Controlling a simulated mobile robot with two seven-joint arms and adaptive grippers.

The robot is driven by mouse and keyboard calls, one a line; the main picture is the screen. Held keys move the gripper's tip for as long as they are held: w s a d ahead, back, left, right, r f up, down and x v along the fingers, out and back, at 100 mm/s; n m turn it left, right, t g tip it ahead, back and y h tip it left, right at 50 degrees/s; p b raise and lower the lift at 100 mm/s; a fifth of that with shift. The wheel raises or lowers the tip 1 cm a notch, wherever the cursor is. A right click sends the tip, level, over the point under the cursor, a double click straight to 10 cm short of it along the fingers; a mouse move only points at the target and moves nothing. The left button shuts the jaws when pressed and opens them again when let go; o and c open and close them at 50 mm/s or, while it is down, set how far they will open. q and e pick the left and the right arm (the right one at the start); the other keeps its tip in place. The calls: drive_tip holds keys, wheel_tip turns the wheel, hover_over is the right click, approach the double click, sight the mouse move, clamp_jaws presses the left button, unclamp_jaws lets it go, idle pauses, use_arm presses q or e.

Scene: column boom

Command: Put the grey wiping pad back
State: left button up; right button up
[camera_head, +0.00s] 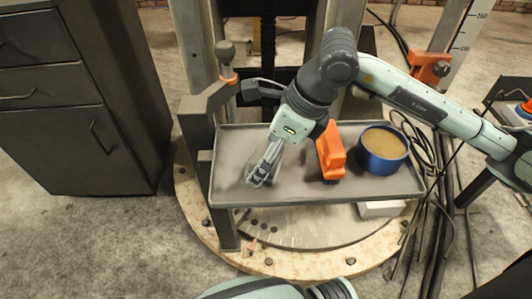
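My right gripper (264,175), on the arm coming in from the right, points down over the left part of the grey tray (300,199). Its fingers look close together near the tray floor, but the view does not show clearly whether they hold something. I cannot make out the grey wiping pad; a grey pad would be hard to tell from the tray and the fingers here. My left gripper is not in view.
An orange block-like thing (331,152) with a dark base and a blue round tub (384,151) with tan contents stand in the tray's right half. A dark drawer cabinet (85,100) stands at left. Black cables (437,200) hang right of the tray.

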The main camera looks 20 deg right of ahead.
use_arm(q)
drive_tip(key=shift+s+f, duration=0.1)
use_arm(e)
drive_tip(key=v, duration=0.3)
drive_tip(key=shift+r, duration=0.2)
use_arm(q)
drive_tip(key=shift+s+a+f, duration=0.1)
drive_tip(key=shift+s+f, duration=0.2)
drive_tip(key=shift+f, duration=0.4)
use_arm(e)
drive_tip(key=v, duration=0.9)
drive_tip(key=shift+f, duration=0.1)
